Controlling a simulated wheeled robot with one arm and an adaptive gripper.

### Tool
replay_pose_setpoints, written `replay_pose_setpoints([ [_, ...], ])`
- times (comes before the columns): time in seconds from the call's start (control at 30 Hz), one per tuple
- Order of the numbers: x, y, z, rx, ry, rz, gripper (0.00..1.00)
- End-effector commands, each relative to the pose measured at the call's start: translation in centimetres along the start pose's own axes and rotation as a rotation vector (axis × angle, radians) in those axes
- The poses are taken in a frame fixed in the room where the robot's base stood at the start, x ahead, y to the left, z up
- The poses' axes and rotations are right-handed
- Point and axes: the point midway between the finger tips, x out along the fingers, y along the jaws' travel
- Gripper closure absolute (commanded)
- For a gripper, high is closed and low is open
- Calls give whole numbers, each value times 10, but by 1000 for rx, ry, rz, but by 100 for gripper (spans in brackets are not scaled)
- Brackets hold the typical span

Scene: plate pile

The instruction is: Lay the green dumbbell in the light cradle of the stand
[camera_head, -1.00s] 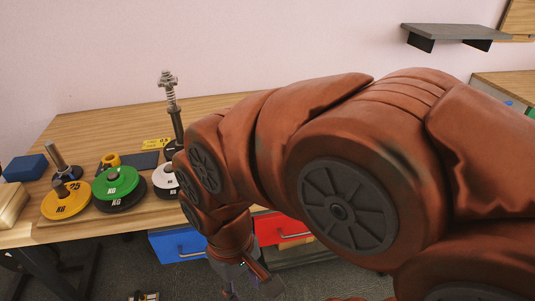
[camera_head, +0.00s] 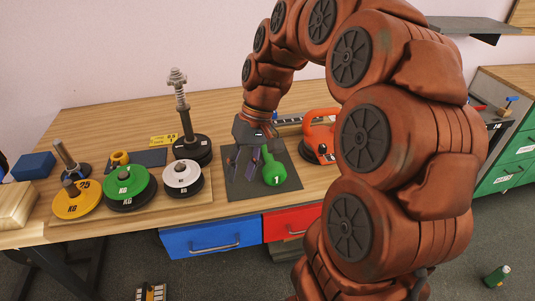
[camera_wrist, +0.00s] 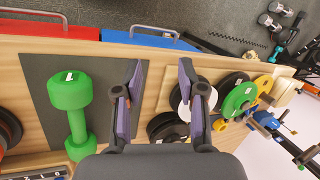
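The green dumbbell (camera_head: 273,172) lies on a dark mat (camera_head: 243,189) on the table, one end marked "1" facing the front edge. In the wrist view the dumbbell (camera_wrist: 75,108) is left of my gripper (camera_wrist: 163,95), outside the fingers. My gripper (camera_head: 243,163) is over the mat, just left of the dumbbell in the head view. Its two purple-sided fingers are apart with nothing held between them. I cannot make out the stand's light cradle for certain in either view.
Yellow (camera_head: 77,205), green (camera_head: 130,190) and white (camera_head: 183,179) plates lie on a board at left. An upright post (camera_head: 181,110) stands behind them. An orange kettlebell (camera_head: 320,143) is right of the mat. Blue (camera_head: 210,238) and red (camera_head: 290,224) drawers are below.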

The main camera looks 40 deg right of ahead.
Motion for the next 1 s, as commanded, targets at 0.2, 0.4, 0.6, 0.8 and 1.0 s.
replay_pose_setpoints([
  [0.2, -37, 58, -54, 78, 77, -109, 60],
  [0.4, -63, 125, -83, 153, 151, -187, 60],
  [0.6, -77, 176, -93, 206, 207, -222, 60],
  [0.8, -79, 192, -94, 222, 222, -235, 60],
  [1.0, -67, 188, -97, 222, 220, -236, 60],
])
